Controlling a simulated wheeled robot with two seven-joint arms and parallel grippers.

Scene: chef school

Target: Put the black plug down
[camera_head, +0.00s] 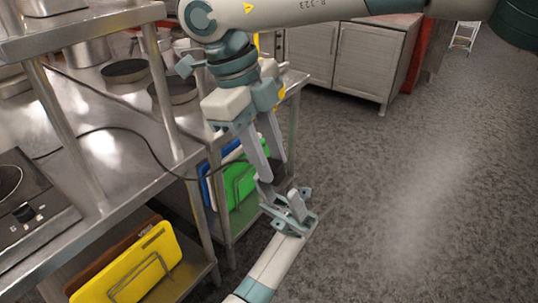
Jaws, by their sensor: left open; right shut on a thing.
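The black plug (278,172) is a small dark block between the fingertips of my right gripper (272,168), which hangs down from the arm crossing the top. The fingers partly hide the plug. A black cable (160,163) runs from the steel counter across its edge towards these fingers. The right gripper is shut on the plug, in front of the counter and above the floor. My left gripper (287,200) comes up from the bottom, just below the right fingertips. It is open. Whether it touches the plug or the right fingers cannot be told.
The steel counter (110,152) carries a black hob (28,200) and round dark pans (126,72). Yellow (130,268) and green (243,186) boards stand on racks below. A cabinet (340,62) stands at the back. The grey floor (420,200) is clear on the right.

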